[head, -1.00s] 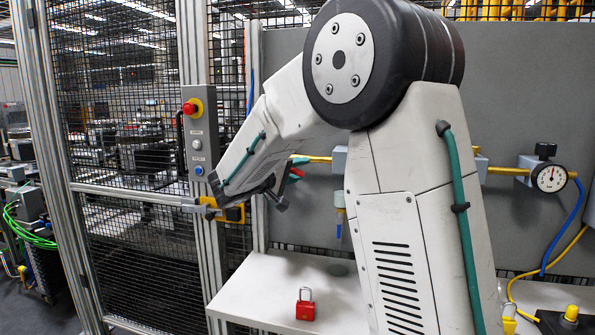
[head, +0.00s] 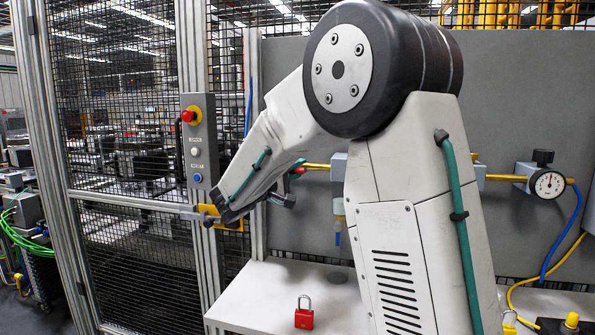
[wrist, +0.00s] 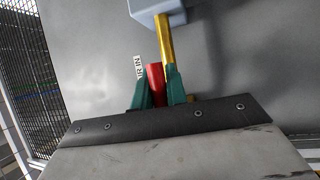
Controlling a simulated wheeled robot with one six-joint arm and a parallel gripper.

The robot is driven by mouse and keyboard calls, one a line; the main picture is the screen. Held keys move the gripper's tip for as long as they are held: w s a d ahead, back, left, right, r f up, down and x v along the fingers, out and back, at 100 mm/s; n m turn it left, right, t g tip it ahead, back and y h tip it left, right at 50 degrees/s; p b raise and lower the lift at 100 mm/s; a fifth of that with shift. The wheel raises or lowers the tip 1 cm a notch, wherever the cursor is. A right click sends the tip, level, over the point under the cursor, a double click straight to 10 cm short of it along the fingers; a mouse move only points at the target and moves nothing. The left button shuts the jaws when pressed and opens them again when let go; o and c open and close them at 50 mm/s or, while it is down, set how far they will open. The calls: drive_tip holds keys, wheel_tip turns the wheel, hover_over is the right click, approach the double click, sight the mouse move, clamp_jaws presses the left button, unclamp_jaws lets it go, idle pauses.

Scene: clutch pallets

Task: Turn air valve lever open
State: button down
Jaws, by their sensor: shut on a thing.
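The red air valve lever (wrist: 156,84) shows between the two teal fingers of my gripper (wrist: 159,88) in the wrist view. My gripper is shut on it. The lever lies beside the yellow pipe (wrist: 165,38) and points nearly along it. The valve body and the lever's pivot are hidden by the fingers and the dark palm. In the head view, my gripper (head: 297,166) is at the left end of the yellow pipe (head: 316,167), with a bit of red visible at the fingers.
A grey block (head: 339,166) on the pipe is close to my gripper. A pressure gauge (head: 547,184) is at the right. A red padlock (head: 304,317) stands on the white shelf (head: 262,290) below. A button box (head: 198,140) is on the fence post at the left.

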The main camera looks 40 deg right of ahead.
drive_tip(key=c, duration=1.4)
unclamp_jaws()
drive_tip(key=v, duration=0.8)
drive_tip(key=s+a+f+n+g+y, duration=0.1)
drive_tip(key=s+f+g+y, duration=0.2)
drive_tip(key=s+f+y, duration=0.45)
drive_tip(key=s+f+g+y, duration=0.2)
drive_tip(key=s+f, duration=0.2)
drive_tip(key=s, duration=0.6)
drive_tip(key=s+a+f+m+t+y, duration=0.1)
drive_tip(key=s+a+m+t+y, duration=0.1)
drive_tip(key=s+a+y, duration=0.8)
drive_tip(key=s+a+t, duration=0.1)
drive_tip(key=s+a, duration=0.1)
drive_tip(key=s, duration=0.3)
drive_tip(key=shift+s+f, duration=0.25)
drive_tip(key=shift+s, duration=0.15)
